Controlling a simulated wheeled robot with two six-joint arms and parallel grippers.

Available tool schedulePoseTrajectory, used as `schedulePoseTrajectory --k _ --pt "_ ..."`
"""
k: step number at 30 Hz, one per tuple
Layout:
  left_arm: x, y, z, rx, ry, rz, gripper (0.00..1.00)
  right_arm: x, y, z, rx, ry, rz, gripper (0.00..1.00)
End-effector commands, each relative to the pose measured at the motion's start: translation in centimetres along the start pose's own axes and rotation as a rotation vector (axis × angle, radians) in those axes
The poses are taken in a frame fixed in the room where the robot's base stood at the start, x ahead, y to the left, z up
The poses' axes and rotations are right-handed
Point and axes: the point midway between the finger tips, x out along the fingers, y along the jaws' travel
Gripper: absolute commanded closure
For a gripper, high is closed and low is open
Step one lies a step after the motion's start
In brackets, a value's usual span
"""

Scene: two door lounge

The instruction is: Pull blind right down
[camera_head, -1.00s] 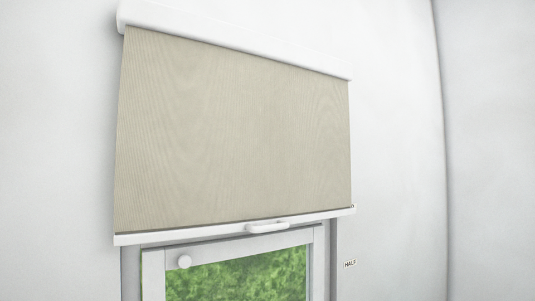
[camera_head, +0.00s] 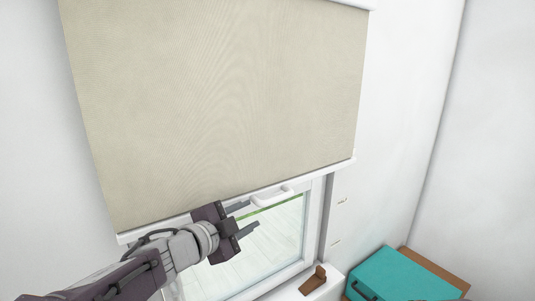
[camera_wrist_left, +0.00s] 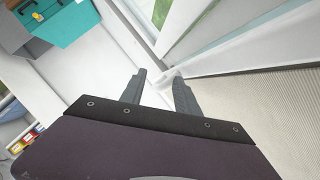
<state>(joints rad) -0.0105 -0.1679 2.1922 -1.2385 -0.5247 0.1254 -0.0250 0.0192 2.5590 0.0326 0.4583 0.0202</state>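The beige blind (camera_head: 225,95) hangs partly lowered over the window, with a white bottom bar (camera_head: 335,168). A white handle (camera_head: 272,196) sits on that bar. My left gripper (camera_head: 250,217) is open, its fingers pointing right toward the handle and just left of it. In the left wrist view my left gripper (camera_wrist_left: 158,92) shows two spread fingers, with the pale handle (camera_wrist_left: 168,78) just beyond and between their tips. Contact cannot be made out. The blind (camera_wrist_left: 285,105) fills the right of that view. My right gripper is not in view.
The window glass (camera_head: 285,235) shows below the bar. A teal case (camera_head: 400,275) rests on a brown surface at the lower right. A small brown object (camera_head: 313,280) lies on the white sill. Small marks (camera_head: 341,202) are on the wall right of the window.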

Motion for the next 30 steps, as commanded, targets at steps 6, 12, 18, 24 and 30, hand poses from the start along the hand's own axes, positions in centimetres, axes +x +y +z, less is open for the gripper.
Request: schedulePoseTrajectory --k 6,12,18,24,30 --pt "-0.8 -0.9 -3.5 0.105 0.09 0.035 0.62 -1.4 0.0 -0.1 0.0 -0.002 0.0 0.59" --pt "1.3 -0.6 -3.6 0.101 0.09 0.037 0.62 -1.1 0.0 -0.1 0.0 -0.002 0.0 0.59" --pt "5.6 -0.5 -3.9 0.101 0.088 0.037 0.62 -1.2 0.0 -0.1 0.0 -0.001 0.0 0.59" --pt "8.0 -0.5 -4.1 0.101 0.086 0.034 0.62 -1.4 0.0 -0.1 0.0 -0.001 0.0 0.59" --pt "8.3 -0.5 -4.1 0.102 0.086 0.033 0.62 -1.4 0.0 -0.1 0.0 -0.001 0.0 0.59"
